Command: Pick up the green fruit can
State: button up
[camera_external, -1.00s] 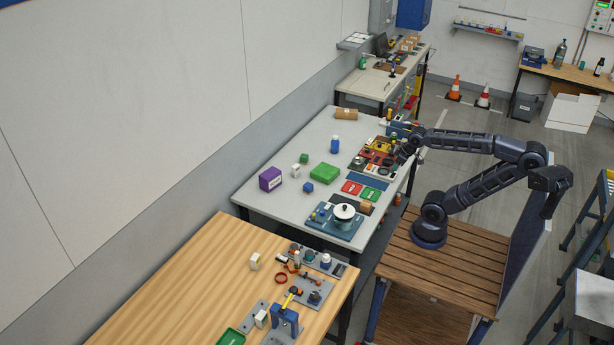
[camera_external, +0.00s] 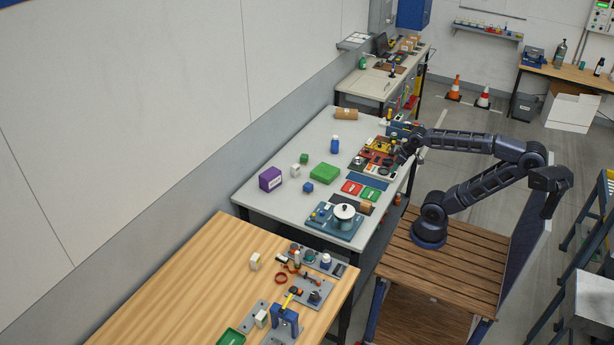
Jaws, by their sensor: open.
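A small dark green object (camera_external: 304,158) stands on the grey table (camera_external: 240,196), near its wall side; it may be the green fruit can, but it is too small to read a label. A larger bright green block (camera_external: 324,173) lies just to its right and nearer the camera. My gripper (camera_external: 402,157) is over the right edge of the grey table, by the coloured trays, well apart from the small green object. It is open and seems empty; its fingers are small and dark here.
Near the small green object are a white box (camera_external: 295,171), a blue cube (camera_external: 308,187), a purple box (camera_external: 270,179) and a blue bottle (camera_external: 335,145). A pot (camera_external: 343,214) stands at the table's near right. A brown roll (camera_external: 346,114) lies at the back.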

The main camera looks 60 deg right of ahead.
jog(key=o, duration=0.5)
jog(key=shift+c, duration=0.2)
